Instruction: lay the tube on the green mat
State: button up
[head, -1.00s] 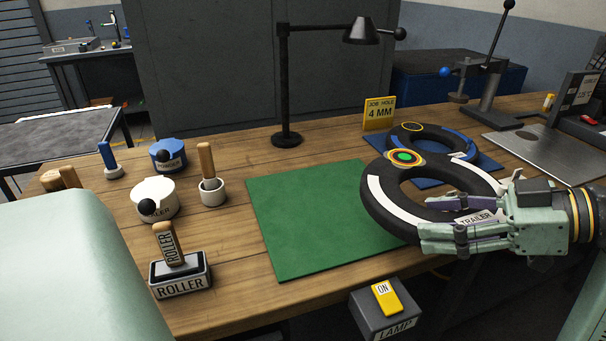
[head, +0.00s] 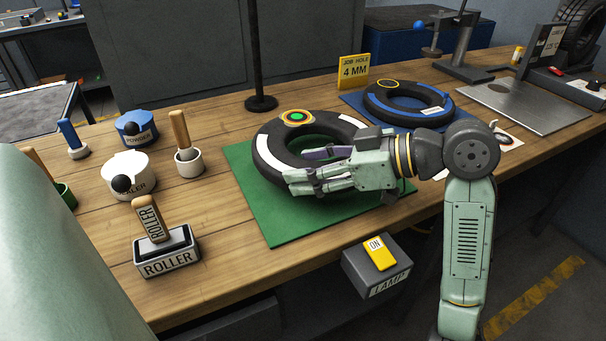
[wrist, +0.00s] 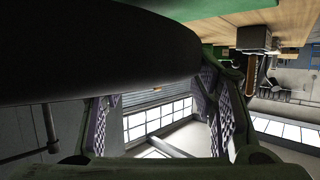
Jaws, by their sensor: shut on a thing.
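The black tube (head: 268,164) with white bands and a green-centred orange patch is over the green mat (head: 285,225), covering its back right part. I cannot tell whether it touches the mat or hangs just above it. My gripper (head: 308,181) is shut on the tube's near right side, and the fingers hide part of the ring. In the wrist view the tube (wrist: 110,55) fills the upper left as a dark curve, and the mat (wrist: 215,6) shows at the top edge.
A second tube (head: 380,108) lies on a blue mat behind, beside the yellow "JOB HOLE 4 MM" sign (head: 353,70). The lamp post (head: 258,60) stands behind the green mat. The roller (head: 168,250), pots and tools stand to the left. The lamp switch box (head: 375,270) is in front.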

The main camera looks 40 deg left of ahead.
jog(key=shift+s+a+f, duration=0.15)
jog(key=shift+s+a, duration=0.05)
jog(key=shift+a, duration=0.4)
jog(key=shift+f+p, duration=0.3)
jog(key=shift+f, duration=1.4)
jog(key=o, duration=1.4)
jog(key=shift+o, duration=0.2)
jog(key=b+v, duration=0.2)
jog(key=v, duration=1)
jog(key=shift+r, duration=0.1)
